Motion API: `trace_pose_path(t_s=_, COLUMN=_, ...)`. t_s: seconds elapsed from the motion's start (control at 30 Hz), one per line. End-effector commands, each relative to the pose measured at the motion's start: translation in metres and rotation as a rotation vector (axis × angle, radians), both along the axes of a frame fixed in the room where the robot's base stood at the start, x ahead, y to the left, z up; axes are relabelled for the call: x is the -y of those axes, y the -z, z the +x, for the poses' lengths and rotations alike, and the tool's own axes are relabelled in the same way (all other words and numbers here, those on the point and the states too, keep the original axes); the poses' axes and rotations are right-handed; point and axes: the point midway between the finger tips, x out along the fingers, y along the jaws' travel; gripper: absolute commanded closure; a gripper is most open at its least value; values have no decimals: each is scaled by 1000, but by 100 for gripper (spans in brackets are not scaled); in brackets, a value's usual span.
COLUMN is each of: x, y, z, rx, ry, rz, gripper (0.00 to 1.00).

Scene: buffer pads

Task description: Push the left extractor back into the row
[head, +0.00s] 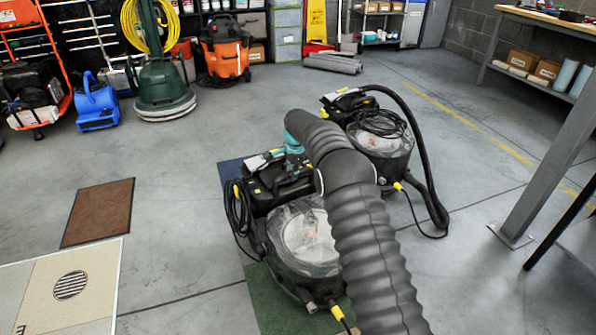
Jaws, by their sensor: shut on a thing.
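The left extractor (272,241), black with a clear domed tank and yellow fittings, stands on the floor in the middle of the head view. A green pad (264,298) lies partly under its near end. A dark blue pad (230,174) shows at its far left. My arm, in a ribbed dark sleeve, reaches over it and hides its right side. My gripper (295,166), below a teal wrist part, is shut on the extractor's handle at its upper end. The fingers are small and partly hidden. The right extractor (384,150) stands behind and to the right, apart from it.
A black hose (428,175) and a yellow-ended cord (411,205) run beside the right extractor. A grey post (545,150) stands at right. A brown mat (98,212) and a tan panel with a round grate (70,285) lie at left. Floor between mat and extractor is clear.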

Motion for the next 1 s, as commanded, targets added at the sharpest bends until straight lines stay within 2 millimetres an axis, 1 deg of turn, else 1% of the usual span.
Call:
trace_pose_path(t_s=0.4, x=0, y=0, z=2, rx=0, ry=1, rz=0, gripper=100)
trace_pose_path(t_s=0.43, x=0, y=0, z=1, rx=0, ry=1, rz=0, gripper=71)
trace_pose_path(t_s=0.47, x=0, y=0, z=2, rx=0, ry=1, rz=0, gripper=64)
trace_pose_path(t_s=0.5, x=0, y=0, z=1, rx=0, ry=1, rz=0, gripper=54)
trace_pose_path(t_s=0.53, x=0, y=0, z=1, rx=0, ry=1, rz=0, gripper=49)
trace_pose_path(t_s=0.87, x=0, y=-2, z=1, rx=0, ry=2, rz=0, gripper=49)
trace_pose_path(t_s=1.0, x=1, y=-16, z=0, rx=2, ry=2, rz=2, gripper=49)
